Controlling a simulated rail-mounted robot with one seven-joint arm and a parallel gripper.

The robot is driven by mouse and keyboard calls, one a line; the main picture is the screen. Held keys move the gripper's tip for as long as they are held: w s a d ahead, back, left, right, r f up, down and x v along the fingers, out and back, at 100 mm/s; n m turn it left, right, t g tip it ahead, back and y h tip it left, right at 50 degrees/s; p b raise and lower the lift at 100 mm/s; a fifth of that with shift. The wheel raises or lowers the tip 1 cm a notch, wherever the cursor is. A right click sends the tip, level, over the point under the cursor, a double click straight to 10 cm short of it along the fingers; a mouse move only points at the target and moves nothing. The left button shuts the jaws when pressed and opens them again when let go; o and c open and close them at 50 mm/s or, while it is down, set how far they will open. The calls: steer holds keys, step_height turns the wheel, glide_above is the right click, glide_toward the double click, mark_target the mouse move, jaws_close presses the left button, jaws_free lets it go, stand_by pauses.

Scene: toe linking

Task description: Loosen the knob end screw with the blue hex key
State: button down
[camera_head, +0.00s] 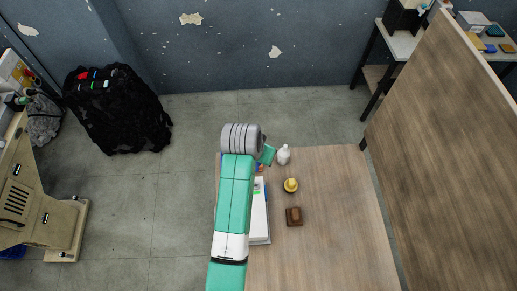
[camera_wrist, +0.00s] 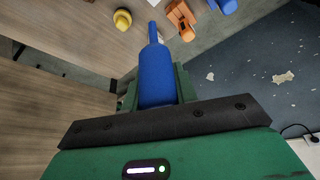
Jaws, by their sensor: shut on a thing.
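My gripper (camera_wrist: 157,92) is shut on a blue bottle-shaped handle (camera_wrist: 156,70), which I take to be the blue hex key. Its narrower end points away from my gripper, and its tip shows no clear hex shape. In the head view, my gripper (camera_head: 267,155) is over the far left part of the table, and the blue key is hidden there. I cannot make out the knob end screw for sure.
The wooden table (camera_head: 340,215) holds a yellow piece (camera_head: 291,185), also in the wrist view (camera_wrist: 122,18), a brown block (camera_head: 293,217) and a white bottle (camera_head: 284,154). A white item (camera_head: 259,220) lies beside my arm. A wooden partition (camera_head: 440,130) stands at right. The table's right part is clear.

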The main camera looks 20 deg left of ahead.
steer(key=shift+a, duration=0.25)
steer(key=shift+d+f, duration=0.1)
steer(key=shift+s+d+f+p, duration=0.1)
steer(key=shift+p, duration=0.2)
step_height(320, 180, down, 12)
steer(key=b, duration=0.7)
steer(key=shift+r, duration=0.2)
steer(key=shift+r+p, duration=0.1)
steer(key=shift+p, duration=0.35)
stand_by(0.4)
steer(key=shift+f, duration=0.25)
